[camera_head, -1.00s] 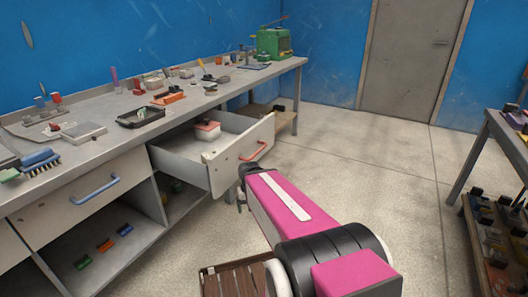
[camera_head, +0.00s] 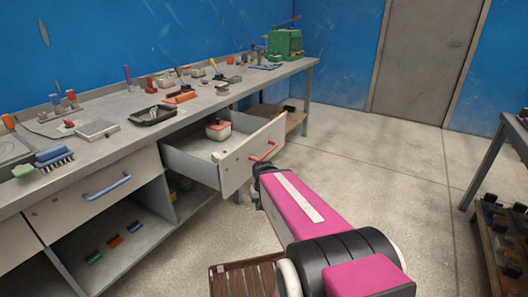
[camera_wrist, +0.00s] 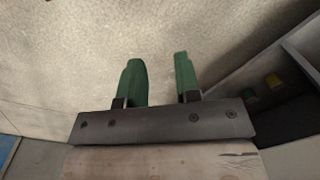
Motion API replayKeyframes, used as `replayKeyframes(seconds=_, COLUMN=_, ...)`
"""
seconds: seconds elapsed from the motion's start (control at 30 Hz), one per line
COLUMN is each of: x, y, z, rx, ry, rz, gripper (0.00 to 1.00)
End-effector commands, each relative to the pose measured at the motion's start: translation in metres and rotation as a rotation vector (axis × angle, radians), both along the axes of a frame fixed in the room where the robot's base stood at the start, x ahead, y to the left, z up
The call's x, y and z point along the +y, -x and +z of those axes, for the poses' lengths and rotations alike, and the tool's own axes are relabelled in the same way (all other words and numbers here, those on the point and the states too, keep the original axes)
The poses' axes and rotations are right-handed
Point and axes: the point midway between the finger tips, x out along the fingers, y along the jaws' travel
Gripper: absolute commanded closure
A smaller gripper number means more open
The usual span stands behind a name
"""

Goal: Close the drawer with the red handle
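The drawer with the red handle (camera_head: 264,152) is pulled out from under the workbench; its pale front (camera_head: 236,172) faces the room. A red-and-white box (camera_head: 218,130) sits inside it. My gripper (camera_head: 257,190) is close to the drawer front, just below the red handle; I cannot tell from the head view whether it touches. In the wrist view my gripper (camera_wrist: 160,78) shows two green fingers apart with nothing between them, over the floor. A pale scratched surface (camera_wrist: 165,162) lies at the bottom of that view; I cannot tell what it is.
A closed drawer with a blue handle (camera_head: 107,187) is to the left, above open shelves. The workbench top (camera_head: 110,145) carries many tools. A brown slatted wooden object (camera_head: 245,279) is at the bottom. Another table (camera_head: 490,160) stands at the right. The floor between is clear.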

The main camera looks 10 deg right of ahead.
Motion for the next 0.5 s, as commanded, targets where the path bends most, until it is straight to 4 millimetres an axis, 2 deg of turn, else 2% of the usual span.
replayKeyframes(seconds=0.03, x=-0.003, y=-0.007, z=-0.001, rx=0.003, ry=-0.033, rz=-0.053, gripper=0.86)
replayKeyframes(seconds=0.07, x=-0.004, y=-0.01, z=-0.002, rx=0.006, ry=-0.062, rz=-0.096, gripper=0.95)
replayKeyframes(seconds=0.1, x=-0.007, y=-0.016, z=-0.003, rx=0.011, ry=-0.106, rz=-0.161, gripper=1.0)
replayKeyframes(seconds=0.33, x=-0.031, y=-0.062, z=0.005, rx=0.077, ry=-0.449, rz=-0.647, gripper=1.0)
replayKeyframes(seconds=0.5, x=-0.065, y=-0.101, z=0.025, rx=0.169, ry=-0.741, rz=-1.005, gripper=1.0)
